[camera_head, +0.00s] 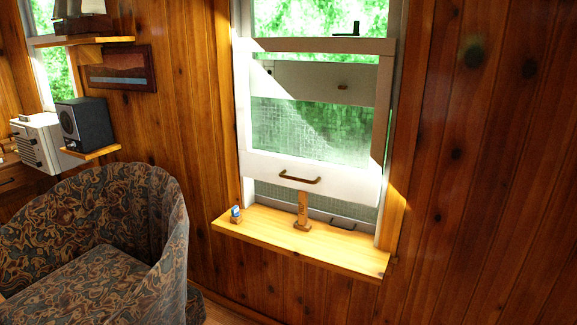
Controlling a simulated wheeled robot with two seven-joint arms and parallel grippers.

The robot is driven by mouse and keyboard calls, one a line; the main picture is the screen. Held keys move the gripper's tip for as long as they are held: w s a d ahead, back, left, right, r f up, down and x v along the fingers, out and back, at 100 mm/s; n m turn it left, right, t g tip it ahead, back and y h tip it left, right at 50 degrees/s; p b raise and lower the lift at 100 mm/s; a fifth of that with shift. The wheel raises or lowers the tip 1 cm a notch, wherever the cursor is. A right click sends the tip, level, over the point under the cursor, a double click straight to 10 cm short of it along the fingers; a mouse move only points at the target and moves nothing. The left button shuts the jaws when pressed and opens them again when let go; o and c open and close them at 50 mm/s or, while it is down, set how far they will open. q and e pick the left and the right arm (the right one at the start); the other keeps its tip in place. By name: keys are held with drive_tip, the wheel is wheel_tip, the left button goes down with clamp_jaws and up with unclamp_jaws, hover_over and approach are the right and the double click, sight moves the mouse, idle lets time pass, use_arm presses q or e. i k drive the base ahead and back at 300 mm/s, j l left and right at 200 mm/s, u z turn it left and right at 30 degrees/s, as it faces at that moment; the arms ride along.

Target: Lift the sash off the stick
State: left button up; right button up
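The white lower window sash (262,169) is partly raised in its frame, with a screened gap beneath it. A brown pull handle (300,179) is on its bottom rail. A short wooden stick (303,208) stands upright on the sill, under the middle of the bottom rail. Its top meets the rail, and its foot is on the wooden sill (345,252). Neither of my grippers shows in the head view.
A small bottle with a blue label (236,213) stands at the left of the sill. A patterned armchair (150,215) is at the left, near the window. A dark speaker (85,125) and a white appliance (40,143) are farther left. The right wall is bare wood.

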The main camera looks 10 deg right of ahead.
sight(351, 184)
drive_tip(key=i+j+z, duration=0.2)
drive_tip(key=i, duration=0.25)
drive_tip(key=i+z, duration=0.2)
drive_tip(key=i, duration=0.3)
drive_tip(key=i+j+z, duration=0.25)
drive_tip(key=i+j, duration=0.05)
drive_tip(key=i, duration=0.15)
